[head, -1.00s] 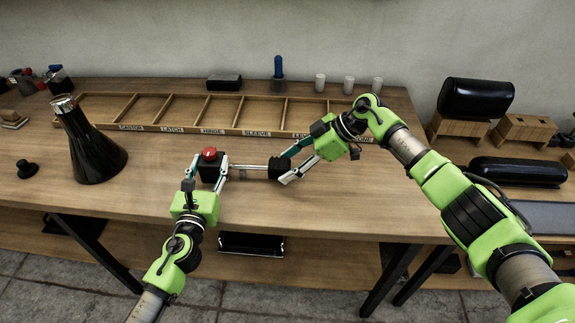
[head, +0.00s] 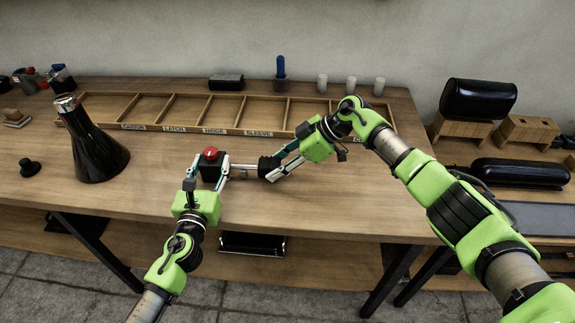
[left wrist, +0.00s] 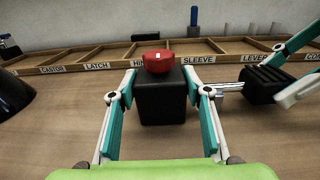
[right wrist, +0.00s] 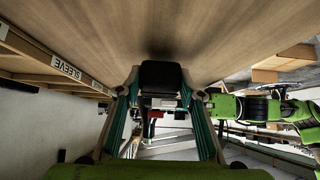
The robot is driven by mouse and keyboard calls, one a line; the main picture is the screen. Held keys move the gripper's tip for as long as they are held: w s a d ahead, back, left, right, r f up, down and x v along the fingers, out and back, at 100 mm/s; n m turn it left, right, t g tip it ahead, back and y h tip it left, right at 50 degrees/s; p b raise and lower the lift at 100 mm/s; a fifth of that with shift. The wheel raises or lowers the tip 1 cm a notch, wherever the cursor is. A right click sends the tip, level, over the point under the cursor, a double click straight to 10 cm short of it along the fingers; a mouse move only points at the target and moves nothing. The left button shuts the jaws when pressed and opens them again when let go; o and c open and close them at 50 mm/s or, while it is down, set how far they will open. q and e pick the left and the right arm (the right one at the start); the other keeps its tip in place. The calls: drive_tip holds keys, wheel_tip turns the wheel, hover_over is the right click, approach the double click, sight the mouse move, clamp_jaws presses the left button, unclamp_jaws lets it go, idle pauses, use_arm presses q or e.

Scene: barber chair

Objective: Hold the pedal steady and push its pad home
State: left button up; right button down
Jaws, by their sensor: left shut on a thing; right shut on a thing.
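The pedal is a black block (head: 211,173) with a red cap (head: 211,153) on top and a metal rod (head: 243,167) pointing right. My left gripper (head: 212,176) is shut on the block; its fingers grip both sides in the left wrist view (left wrist: 160,98). The ribbed black pad (head: 267,165) sits on the rod's right end, with bare rod between it and the block, also in the left wrist view (left wrist: 262,86). My right gripper (head: 272,168) is shut on the pad. The right wrist view shows the pad (right wrist: 161,75) between its fingers.
A wooden tray (head: 198,128) with labelled compartments lies behind. A black conical bottle (head: 94,150) and a small black knob (head: 29,168) stand left. White cups (head: 351,84) and a blue-handled item (head: 280,68) stand at the back. The front tabletop is clear.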

use_arm(q)
drive_tip(key=shift+d, duration=0.15)
use_arm(e)
drive_tip(key=c, duration=1.4)
unclamp_jaws()
drive_tip(key=shift+a, duration=0.25)
drive_tip(key=shift+o, duration=0.2)
drive_tip(key=shift+d, duration=0.15)
drive_tip(key=shift+d+r, duration=0.25)
drive_tip(key=shift+r, duration=0.05)
drive_tip(key=v, duration=1.1)
use_arm(q)
drive_tip(key=o, duration=1.7)
